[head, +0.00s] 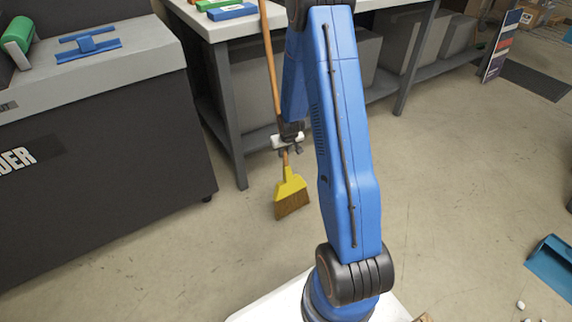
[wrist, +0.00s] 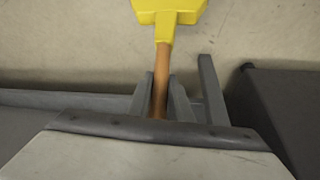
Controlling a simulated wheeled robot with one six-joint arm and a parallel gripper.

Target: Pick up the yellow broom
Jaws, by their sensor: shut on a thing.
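The yellow broom (head: 289,185) has a yellow head, brown bristles and a long wooden handle. It is nearly upright in the head view, its handle rising past the workbench edge. My gripper (head: 287,143) is shut on the handle a little above the yellow head. In the wrist view the handle (wrist: 162,65) runs between the two fingers of my gripper (wrist: 161,95), with part of the yellow head (wrist: 170,10) at the top. The bristles are out of the wrist view. I cannot tell whether they touch the floor.
A workbench (head: 222,25) with green and blue items stands behind the broom. A dark machine (head: 100,165) with a grey top stands at the left. A blue dustpan (head: 550,264) lies on the floor at the right. The floor right of my arm is mostly clear.

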